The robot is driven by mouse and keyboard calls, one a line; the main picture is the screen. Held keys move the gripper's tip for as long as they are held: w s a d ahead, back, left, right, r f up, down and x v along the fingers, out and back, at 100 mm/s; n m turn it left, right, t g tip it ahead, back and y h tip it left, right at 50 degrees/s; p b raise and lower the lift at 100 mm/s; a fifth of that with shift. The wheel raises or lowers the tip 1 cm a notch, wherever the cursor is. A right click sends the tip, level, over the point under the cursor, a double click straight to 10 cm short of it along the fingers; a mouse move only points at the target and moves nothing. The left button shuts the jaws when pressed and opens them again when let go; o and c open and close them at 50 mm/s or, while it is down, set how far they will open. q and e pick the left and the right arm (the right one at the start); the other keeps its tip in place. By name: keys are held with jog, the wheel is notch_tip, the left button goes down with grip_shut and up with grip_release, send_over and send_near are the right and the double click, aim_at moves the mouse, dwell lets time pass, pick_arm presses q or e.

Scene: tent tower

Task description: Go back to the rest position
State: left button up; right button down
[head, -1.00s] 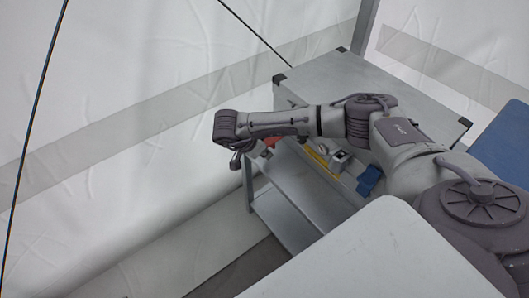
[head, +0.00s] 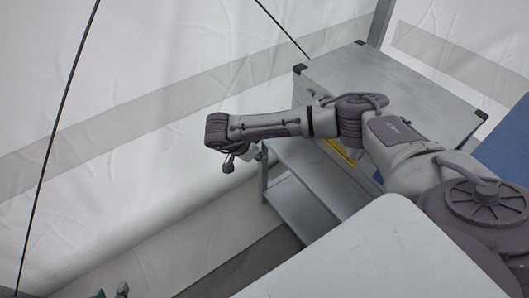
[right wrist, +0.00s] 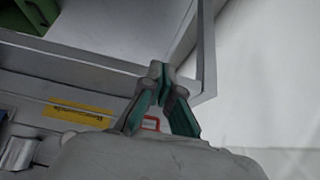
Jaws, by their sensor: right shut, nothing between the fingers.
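My right arm reaches in from the right in the head view, with its forearm stretched to the left above the workbench's near side. The end of that arm, with parts of the right gripper (head: 232,160), hangs in front of the white tent wall; its fingertips are not clear there. In the right wrist view the right gripper (right wrist: 160,72) has its teal fingers together at the tips, with nothing between them. My left gripper (head: 115,292) only just shows at the bottom left edge of the head view, as small teal and grey parts; its fingers are mostly cut off.
A grey metal workbench (head: 340,75) with a lower shelf (head: 300,205) stands behind my right arm. A yellow label (right wrist: 78,115), a red-edged thing (right wrist: 151,124) and a green box (right wrist: 38,12) show in the right wrist view. A blue surface (head: 508,145) lies at right.

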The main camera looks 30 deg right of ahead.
pick_arm(q)
jog(key=shift+w+a+r, duration=0.1)
jog(key=shift+w+a, duration=0.1)
jog(key=shift+a, duration=0.05)
pick_arm(e)
jog(key=shift+a+f, duration=0.1)
jog(key=shift+a, duration=0.45)
